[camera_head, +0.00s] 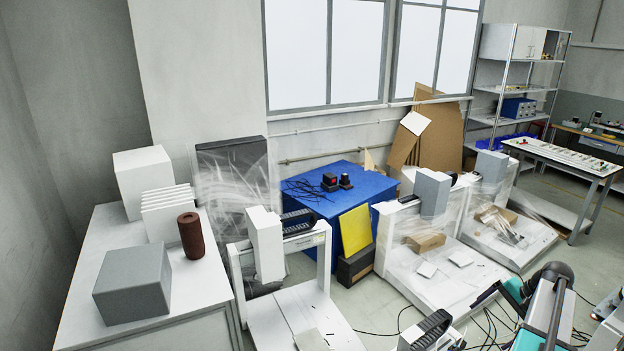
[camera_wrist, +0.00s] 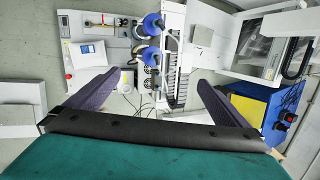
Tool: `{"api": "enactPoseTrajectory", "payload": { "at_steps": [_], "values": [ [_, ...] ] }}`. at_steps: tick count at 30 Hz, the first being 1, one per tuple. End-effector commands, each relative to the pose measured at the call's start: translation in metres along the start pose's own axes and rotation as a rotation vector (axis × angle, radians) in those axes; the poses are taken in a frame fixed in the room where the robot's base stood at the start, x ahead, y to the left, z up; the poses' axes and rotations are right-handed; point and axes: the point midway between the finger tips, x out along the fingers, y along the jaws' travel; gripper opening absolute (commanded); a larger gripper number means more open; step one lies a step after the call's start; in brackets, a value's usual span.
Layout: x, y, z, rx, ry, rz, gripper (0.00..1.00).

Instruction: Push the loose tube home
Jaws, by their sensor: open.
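In the wrist view, a white machine unit (camera_wrist: 117,50) carries two round blue parts (camera_wrist: 153,24), one above the other in the picture. A pale curved tube-like piece (camera_wrist: 176,38) runs beside the upper blue part. I cannot tell whether it is the loose tube or how far any tube is seated. My gripper (camera_wrist: 159,79) is open, its two dark fingers spread wide with nothing between them. It appears well short of the machine and touches nothing visible. I cannot make out the loose tube in the head view.
A blue table (camera_head: 330,205) stands behind the white gantry machines (camera_head: 440,285). At left, a white bench (camera_head: 90,265) holds a grey box (camera_head: 133,285) and a brown cylinder (camera_head: 191,237). Cables (camera_head: 490,325) lie on the floor. A shelf rack (camera_head: 508,95) stands at the back right.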

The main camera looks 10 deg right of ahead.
Motion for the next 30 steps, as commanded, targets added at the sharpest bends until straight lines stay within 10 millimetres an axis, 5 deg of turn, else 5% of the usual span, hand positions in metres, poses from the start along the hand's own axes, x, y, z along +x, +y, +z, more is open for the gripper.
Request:
{"api": "enactPoseTrajectory", "payload": {
  "at_steps": [5, 15, 30],
  "values": [
    [0.039, -0.025, 0.02, -0.051, -0.04, 0.018, 1.0],
    [0.156, -0.06, 0.095, -0.163, -0.176, 0.089, 1.0],
    [0.311, -0.043, 0.233, -0.328, -0.345, 0.257, 1.0]
  ]
}}
